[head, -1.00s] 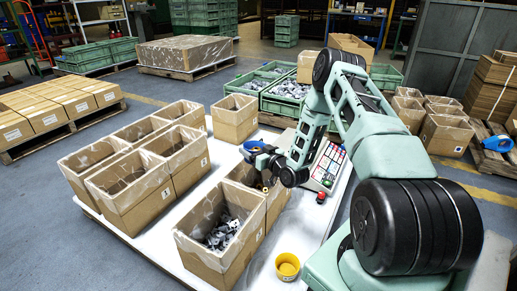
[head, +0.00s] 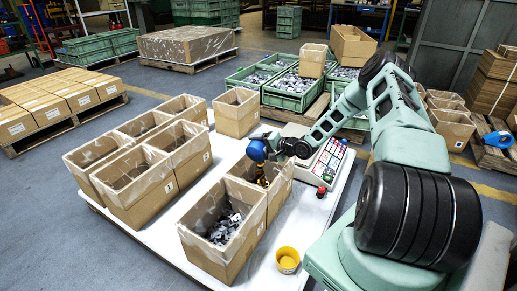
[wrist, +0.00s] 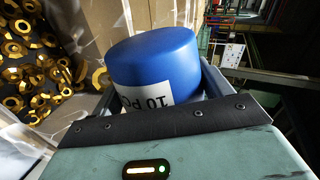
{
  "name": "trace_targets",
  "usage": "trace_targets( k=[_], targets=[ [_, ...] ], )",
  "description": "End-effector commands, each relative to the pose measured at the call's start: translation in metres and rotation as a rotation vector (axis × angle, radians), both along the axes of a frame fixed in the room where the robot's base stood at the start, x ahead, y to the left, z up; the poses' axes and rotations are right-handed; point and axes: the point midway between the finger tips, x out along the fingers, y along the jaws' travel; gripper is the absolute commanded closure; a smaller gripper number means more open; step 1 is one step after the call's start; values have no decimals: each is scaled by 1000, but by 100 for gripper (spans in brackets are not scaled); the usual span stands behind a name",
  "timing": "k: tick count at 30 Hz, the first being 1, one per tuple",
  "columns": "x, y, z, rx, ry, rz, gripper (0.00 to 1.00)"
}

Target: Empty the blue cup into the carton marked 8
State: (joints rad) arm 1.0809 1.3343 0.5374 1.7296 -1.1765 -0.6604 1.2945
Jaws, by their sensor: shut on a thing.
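The blue cup (head: 257,150) is in my gripper (head: 268,147), over the rear carton (head: 278,190) of the pair at the table's front. In the wrist view the cup (wrist: 160,65) is held between the jaws, tipped over, with its upside-down label reading "10 PC". Gold nuts (head: 262,180) show just below the cup in the head view, and several gold nuts (wrist: 35,60) show beside a carton wall in the wrist view. I cannot tell which are falling and which lie in the carton. The cup's mouth is hidden, and I cannot read a number 8 on any carton.
The front carton (head: 235,262) holds grey stamped parts. A group of several open cartons (head: 130,205) stands at the left, and a single carton (head: 237,122) behind. A yellow cup (head: 288,260) and a red button (head: 321,191) are on the white table (head: 262,281).

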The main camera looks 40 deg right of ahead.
Motion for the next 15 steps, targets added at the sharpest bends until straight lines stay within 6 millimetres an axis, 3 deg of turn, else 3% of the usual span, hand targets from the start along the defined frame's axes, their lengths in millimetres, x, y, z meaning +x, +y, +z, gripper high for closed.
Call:
trace_targets(
  k=[15],
  targets=[
    [6, -15, -3, 343, 121, 1, 54]
  ],
)
